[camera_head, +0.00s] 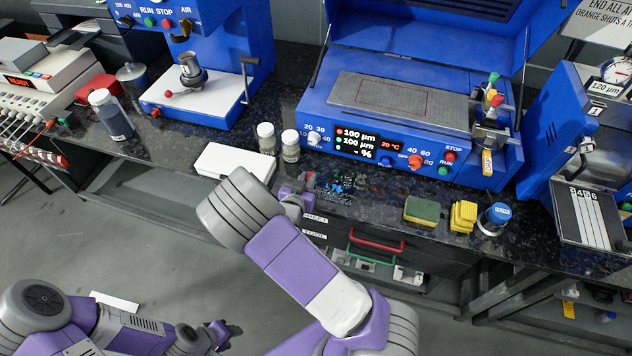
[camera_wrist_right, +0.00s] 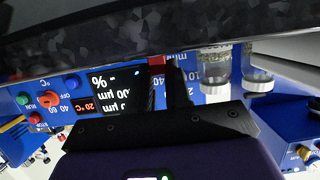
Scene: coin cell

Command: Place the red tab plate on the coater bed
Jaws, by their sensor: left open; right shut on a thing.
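My right gripper (camera_head: 338,183) is above the front of the bench, before the coater, and is shut. In the right wrist view the gripper (camera_wrist_right: 160,78) has a small red tab (camera_wrist_right: 157,63) at its fingertips, which I take to be the red tab plate's. The rest of the plate cannot be made out. The coater bed (camera_head: 398,103) is a grey flat surface with a red rectangle outline, bare, under the raised blue lid. My left gripper (camera_head: 226,335) is open and empty, low at the lower left, over the floor.
Two small jars (camera_head: 278,142) and a white box (camera_head: 234,161) stand left of the right gripper. A green-yellow sponge (camera_head: 422,211), a yellow block (camera_head: 463,216) and a blue-capped jar (camera_head: 494,218) stand to the right. The coater's control panel (camera_head: 375,146) rises between gripper and bed.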

